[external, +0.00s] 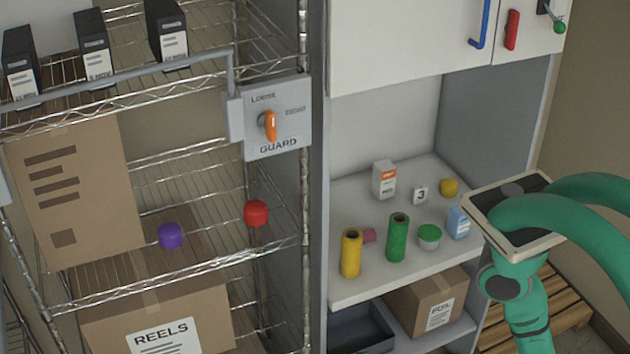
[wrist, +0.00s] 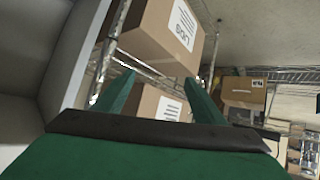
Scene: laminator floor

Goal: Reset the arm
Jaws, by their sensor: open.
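My gripper (wrist: 160,80) shows in the wrist view as two green fingers spread apart, with nothing between them. Beyond the fingers are cardboard boxes on a wire rack. In the external view my green arm is at the right, bent in front of the cabinet's right side. I cannot make out the fingers there.
A white counter (external: 375,284) holds a yellow roll (external: 351,254), a green roll (external: 397,238), a green-lidded tub (external: 429,237) and small boxes. A guard panel (external: 290,135) with an orange knob fronts the wire rack at left. A wooden pallet (external: 565,305) lies behind my arm.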

